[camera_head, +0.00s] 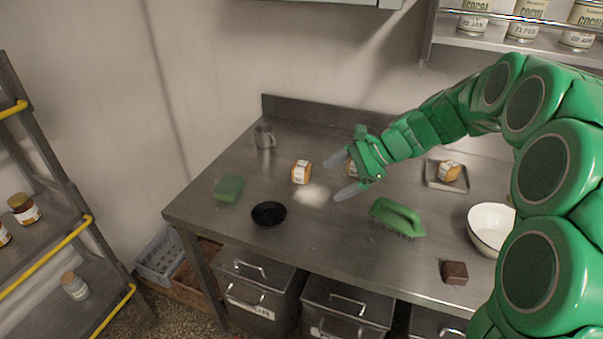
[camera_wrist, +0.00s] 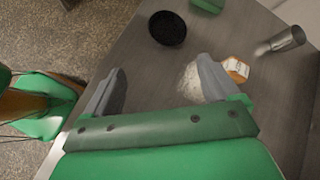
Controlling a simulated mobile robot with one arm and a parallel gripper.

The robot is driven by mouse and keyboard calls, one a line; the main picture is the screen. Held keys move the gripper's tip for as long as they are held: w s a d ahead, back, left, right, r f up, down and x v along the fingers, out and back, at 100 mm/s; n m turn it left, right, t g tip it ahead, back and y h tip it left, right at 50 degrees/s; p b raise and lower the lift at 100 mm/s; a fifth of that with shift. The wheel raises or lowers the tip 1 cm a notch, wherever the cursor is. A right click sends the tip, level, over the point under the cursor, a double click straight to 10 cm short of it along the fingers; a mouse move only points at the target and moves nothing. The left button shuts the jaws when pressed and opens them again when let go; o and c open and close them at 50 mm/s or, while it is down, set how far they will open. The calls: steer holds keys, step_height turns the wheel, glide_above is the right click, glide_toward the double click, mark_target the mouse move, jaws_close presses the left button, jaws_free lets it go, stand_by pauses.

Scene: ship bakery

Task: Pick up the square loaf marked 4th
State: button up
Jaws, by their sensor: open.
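A small orange-brown loaf with a white label (camera_head: 301,172) sits on the steel table, left of my gripper (camera_head: 341,175). It also shows in the wrist view (camera_wrist: 236,69), just right of my right finger. My gripper is open and empty above the table, and its fingers (camera_wrist: 158,66) point left in the head view. A second labelled loaf (camera_head: 350,169) is partly hidden behind my gripper. A third labelled loaf (camera_head: 448,171) lies on a small metal tray (camera_head: 433,181) at the right. The label markings are too small to read, so I cannot tell which is 4th.
A white flour patch (camera_head: 312,194), black bowl (camera_head: 268,214), green block (camera_head: 229,188) and metal mug (camera_head: 264,137) are on the table's left part. A green-handled brush (camera_head: 397,217), white bowl (camera_head: 490,229) and dark brown block (camera_head: 454,272) are to the right. The front-middle surface is clear.

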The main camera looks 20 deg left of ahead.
steer(key=w+a+f+m+y, duration=0.25)
steer(key=w+a+f, duration=0.2)
steer(key=w, duration=0.35)
steer(key=m+t+y, duration=0.1)
steer(key=m+y, duration=0.1)
steer(key=m, duration=0.2)
glide_toward(304, 166)
steer(key=shift+h, duration=0.25)
steer(key=x, duration=0.2)
steer(key=s+x, duration=0.1)
steer(key=x, duration=0.1)
steer(key=shift+a+r, duration=0.15)
steer(key=shift+a, duration=0.1)
steer(key=shift+w+a+f+m, duration=0.15)
steer(key=shift+w+f+m, duration=0.2)
steer(key=shift+w, duration=0.05)
steer(key=shift+t, duration=0.3)
steer(key=shift+r+x, duration=0.1)
steer(key=shift+x, duration=1.85)
steer(key=shift+r+x, duration=0.15)
steer(key=shift+x, duration=1.85)
steer(key=c, duration=1.1)
